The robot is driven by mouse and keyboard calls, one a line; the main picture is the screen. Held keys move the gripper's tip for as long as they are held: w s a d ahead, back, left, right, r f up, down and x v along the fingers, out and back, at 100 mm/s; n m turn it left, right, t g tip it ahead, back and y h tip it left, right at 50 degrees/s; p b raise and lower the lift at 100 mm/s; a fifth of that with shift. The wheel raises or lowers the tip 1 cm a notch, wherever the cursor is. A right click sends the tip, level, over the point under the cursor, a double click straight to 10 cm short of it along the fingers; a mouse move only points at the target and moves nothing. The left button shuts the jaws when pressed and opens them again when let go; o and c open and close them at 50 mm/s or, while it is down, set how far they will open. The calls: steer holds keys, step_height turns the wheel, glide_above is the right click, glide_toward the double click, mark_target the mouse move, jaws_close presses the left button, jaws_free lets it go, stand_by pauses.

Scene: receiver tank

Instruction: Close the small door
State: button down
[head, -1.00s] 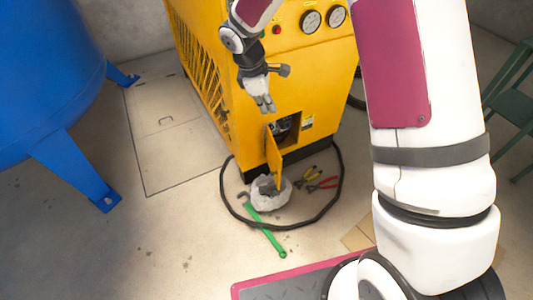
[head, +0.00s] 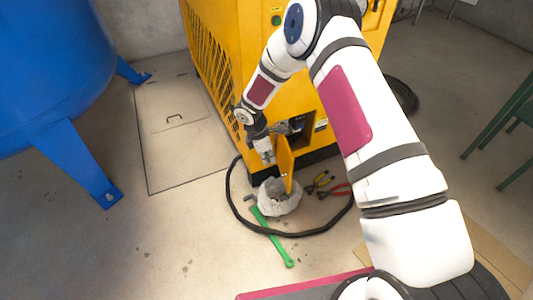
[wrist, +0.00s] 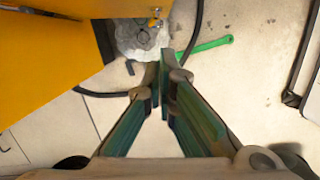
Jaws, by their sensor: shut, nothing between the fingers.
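The small door (head: 285,163) is a narrow yellow panel low on the yellow cabinet's front. It stands open, swung outward, with a dark opening (head: 302,132) to its right. My gripper (head: 269,160) is shut and empty, pointing down just left of the door's outer face. I cannot tell whether it touches the door. In the wrist view the closed fingertips (wrist: 165,68) are in the middle. A large yellow surface (wrist: 45,60) fills the upper left there; I cannot tell which part is door and which is cabinet.
A whitish bag (head: 279,203) sits on the floor below the door, ringed by a black hose (head: 233,207). A green wrench (head: 270,236) and pliers (head: 320,182) lie nearby. A blue tank (head: 50,70) stands at left. Floor between tank and hose is clear.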

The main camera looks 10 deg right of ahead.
steer(key=shift+w+d+f+b, duration=0.1)
steer(key=shift+d+f+b, duration=0.55)
steer(key=shift+d, duration=0.55)
steer(key=shift+w+d+f+b, duration=0.1)
steer(key=shift+d+f+b, duration=0.2)
steer(key=shift+d+f, duration=0.7)
steer(key=shift+d+r, duration=0.2)
steer(key=shift+d, duration=0.1)
